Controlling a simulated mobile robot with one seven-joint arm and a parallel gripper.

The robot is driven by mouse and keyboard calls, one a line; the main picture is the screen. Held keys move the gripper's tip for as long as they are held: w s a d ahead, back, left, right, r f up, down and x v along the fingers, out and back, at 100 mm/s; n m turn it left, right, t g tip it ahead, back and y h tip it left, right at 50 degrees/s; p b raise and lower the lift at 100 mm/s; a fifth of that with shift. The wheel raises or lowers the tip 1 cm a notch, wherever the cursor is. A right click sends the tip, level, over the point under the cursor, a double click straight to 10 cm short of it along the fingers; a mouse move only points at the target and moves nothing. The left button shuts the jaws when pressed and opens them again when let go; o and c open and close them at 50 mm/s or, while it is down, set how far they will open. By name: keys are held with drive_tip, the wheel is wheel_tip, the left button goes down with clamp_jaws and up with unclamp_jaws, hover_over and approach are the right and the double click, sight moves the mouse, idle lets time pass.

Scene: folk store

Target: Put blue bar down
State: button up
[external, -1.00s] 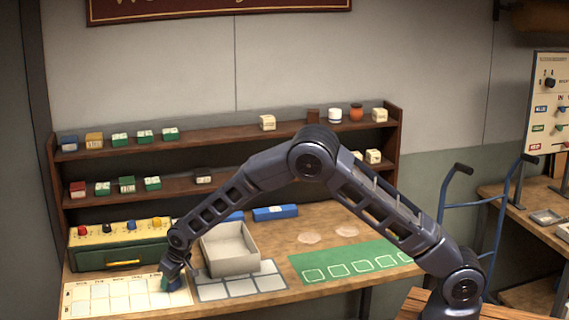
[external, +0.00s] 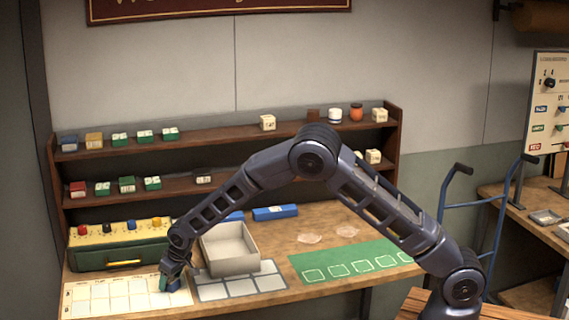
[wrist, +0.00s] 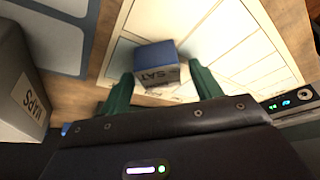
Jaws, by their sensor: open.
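A small blue block (external: 174,285) with a light face marked "SAT" rests on the cream grid sheet (external: 105,296) at the table's front left. It also shows in the wrist view (wrist: 155,53), near the sheet's edge. My gripper (external: 168,283) is low over the sheet at the block. In the wrist view its green fingers stand open on either side of the block, with a gap on the right. A long blue bar (external: 275,212) lies at the back of the table. Another blue piece (external: 235,216) is partly hidden behind the grey tray.
The open grey tray (external: 228,262) stands right of my gripper, behind a grey mat with cells (external: 240,287). A green box with coloured knobs (external: 122,255) stands behind the sheet. A green mat (external: 350,262) lies at right. Shelves (external: 225,140) hold several small blocks.

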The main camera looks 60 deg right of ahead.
drive_tip(key=v, duration=1.2)
drive_tip(key=s+d+r+y, duration=0.1)
drive_tip(key=s+d+r, duration=0.6)
drive_tip(key=s+r, duration=0.45)
drive_tip(key=s+d+r, duration=0.7)
drive_tip(key=s+r, duration=0.2)
drive_tip(key=s, duration=0.5)
drive_tip(key=s+d, duration=0.3)
drive_tip(key=s, duration=1.2)
drive_tip(key=s+d+h, duration=0.1)
drive_tip(key=s+d, duration=0.2)
drive_tip(key=s, duration=1.3)
drive_tip(key=shift+d+r, duration=0.2)
